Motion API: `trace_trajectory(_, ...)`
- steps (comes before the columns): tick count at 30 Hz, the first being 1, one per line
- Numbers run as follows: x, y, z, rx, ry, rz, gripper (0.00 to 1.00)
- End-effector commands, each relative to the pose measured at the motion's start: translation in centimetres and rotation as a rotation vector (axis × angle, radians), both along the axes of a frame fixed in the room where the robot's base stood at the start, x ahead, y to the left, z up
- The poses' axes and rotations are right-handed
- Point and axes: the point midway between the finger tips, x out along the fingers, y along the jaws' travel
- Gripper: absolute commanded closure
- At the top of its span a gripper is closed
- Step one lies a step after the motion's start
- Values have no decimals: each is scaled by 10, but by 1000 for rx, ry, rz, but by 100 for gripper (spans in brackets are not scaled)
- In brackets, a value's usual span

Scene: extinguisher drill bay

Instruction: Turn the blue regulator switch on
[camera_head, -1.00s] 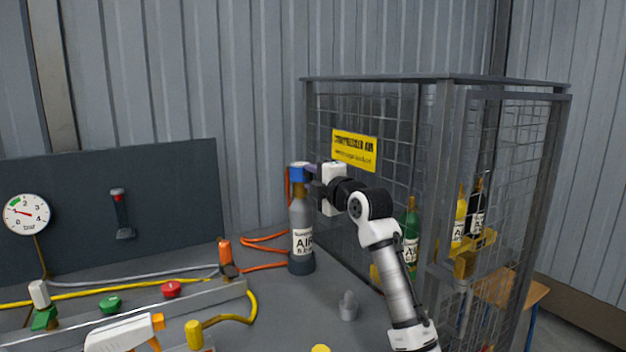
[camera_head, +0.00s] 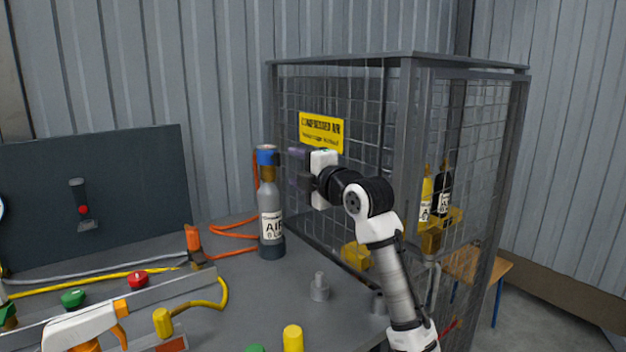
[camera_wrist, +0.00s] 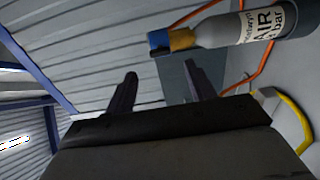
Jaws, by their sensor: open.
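The blue regulator switch (camera_head: 266,157) sits on top of a grey cylinder labelled AIR (camera_head: 270,195), which stands upright on the bench near the cage. My gripper (camera_head: 298,167) is open and empty, to the right of the switch at about its height, with a visible gap between them. In the wrist view the blue switch (camera_wrist: 159,41) and its brass-coloured collar (camera_wrist: 182,38) lie beyond my two spread fingers (camera_wrist: 160,76), level with the space between them. The cylinder (camera_wrist: 222,30) extends to the right there. I cannot tell whether the switch is on or off.
A mesh cage (camera_head: 405,150) with bottles stands close behind and right of my arm. An orange hose (camera_head: 232,233) runs left of the cylinder. A grey fitting (camera_head: 319,288) and a yellow knob (camera_head: 293,339) stand on the bench. A dark panel (camera_head: 135,165) is at left.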

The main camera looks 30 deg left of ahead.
Motion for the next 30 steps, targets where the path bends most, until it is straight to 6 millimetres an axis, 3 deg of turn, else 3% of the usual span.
trace_trajectory(3, -9, -25, -2, 1, 0, -2, 45)
trace_trajectory(10, -21, -51, -1, 0, 0, 0, 45)
trace_trajectory(30, -26, -52, 1, 13, 6, 3, 45)
